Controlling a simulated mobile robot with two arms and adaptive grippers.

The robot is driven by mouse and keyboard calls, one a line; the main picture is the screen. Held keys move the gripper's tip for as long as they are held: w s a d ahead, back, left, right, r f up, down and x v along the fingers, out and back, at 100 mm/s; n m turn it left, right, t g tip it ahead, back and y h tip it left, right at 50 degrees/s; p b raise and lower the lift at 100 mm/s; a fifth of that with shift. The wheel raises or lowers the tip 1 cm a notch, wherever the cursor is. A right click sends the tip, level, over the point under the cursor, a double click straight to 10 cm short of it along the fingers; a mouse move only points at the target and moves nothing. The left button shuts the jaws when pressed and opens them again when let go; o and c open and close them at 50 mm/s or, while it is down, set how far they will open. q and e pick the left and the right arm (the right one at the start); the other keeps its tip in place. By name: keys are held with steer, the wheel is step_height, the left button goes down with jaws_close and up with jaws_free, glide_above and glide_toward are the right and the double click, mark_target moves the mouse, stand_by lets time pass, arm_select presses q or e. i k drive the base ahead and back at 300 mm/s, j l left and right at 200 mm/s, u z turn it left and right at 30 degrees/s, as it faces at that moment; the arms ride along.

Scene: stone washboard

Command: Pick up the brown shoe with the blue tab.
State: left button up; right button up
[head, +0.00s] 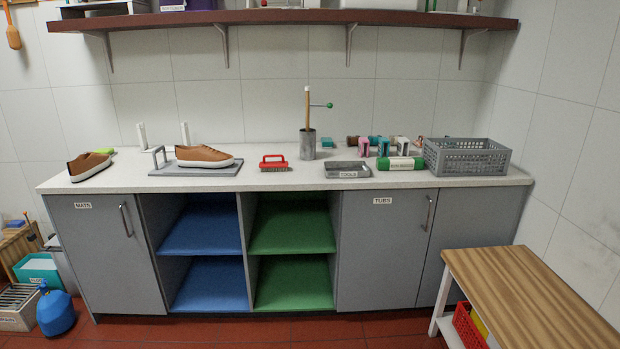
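Two brown shoes with pale soles are on the white counter (310,181). One shoe (90,164) sits directly on the counter at its left end. The other shoe (204,154) rests on a grey board (195,171) with an upright grey handle at its left. I cannot make out a blue tab on either shoe at this size, so I cannot tell which one carries it. Neither of my grippers shows in the head view.
A yellow-green item (105,151) lies behind the left shoe. A red brush (273,163), a metal cup (307,147) with tall tools, a grey tray (347,170) and a grey crate (467,156) stand farther right. A dark red shelf (290,17) hangs above.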

mark_target(205, 156)
steer(key=i, duration=1.15)
steer(key=i+l+u, duration=0.1)
steer(key=i, duration=1)
